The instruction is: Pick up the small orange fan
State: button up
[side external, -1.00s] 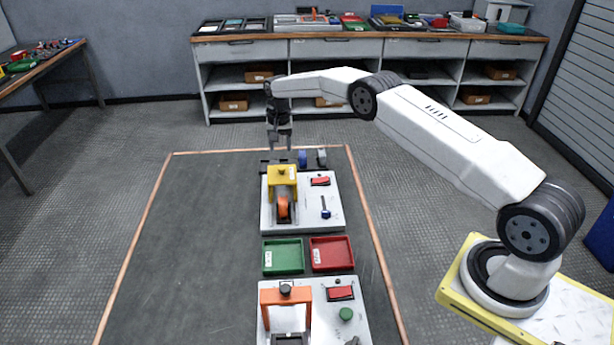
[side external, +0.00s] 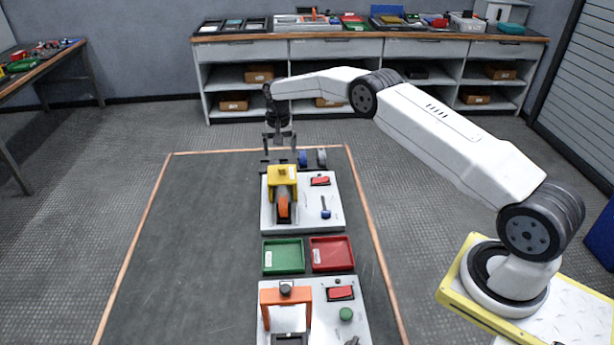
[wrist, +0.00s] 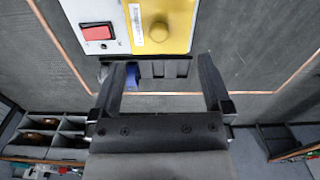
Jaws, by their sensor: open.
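An orange rounded part (side external: 284,208), possibly the small orange fan, sits upright beneath the yellow bracket (side external: 282,176) on the far white panel (side external: 310,216). I cannot tell for sure that it is a fan. My gripper (side external: 279,152) is open and empty, pointing down above the black rack behind that bracket. In the wrist view, my spread fingers (wrist: 160,75) appear either side of the rack's slots (wrist: 158,69). The yellow bracket also shows there (wrist: 174,33), but no orange part is visible in that view.
A blue cylinder (side external: 303,158) and a grey one (side external: 321,157) stand at the rack. A green tray (side external: 283,270) and a red tray (side external: 331,268) lie nearer, before an orange bracket (side external: 286,297). The mat's left side is clear.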

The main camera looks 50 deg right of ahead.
aim_at(283, 200)
jog(key=shift+s+a+f+n, duration=0.2)
jog(key=shift+a+n, duration=0.05)
jog(key=shift+n, duration=0.35)
jog(key=shift+s+a+f+n, duration=0.15)
jog(key=shift+a+f+n, duration=0.1)
jog(key=shift+n, duration=0.35)
jog(key=s+a+f+n, duration=0.1)
jog(key=n, duration=0.2)
jog(key=s+a+f+n, duration=0.1)
jog(key=s+a+n, duration=0.1)
jog(key=n, duration=0.2)
jog(key=s+a+f+n, duration=0.1)
jog(key=s+n, duration=0.1)
jog(key=n, duration=0.2)
jog(key=shift+a+f, duration=0.2)
jog(key=shift+a, duration=0.1)
jog(key=shift+s+a+f+n, duration=0.25)
jog(key=shift+s+n, duration=0.1)
jog(key=shift+n, duration=0.45)
jog(key=shift+s+a+f+n, duration=0.1)
jog(key=shift+s+a+n, duration=0.2)
jog(key=shift+n, duration=0.5)
jog(key=shift+w+d+f, duration=0.1)
jog(key=shift+f, duration=3.8)
jog(key=c, duration=1)
jog(key=shift+r, duration=0.2)
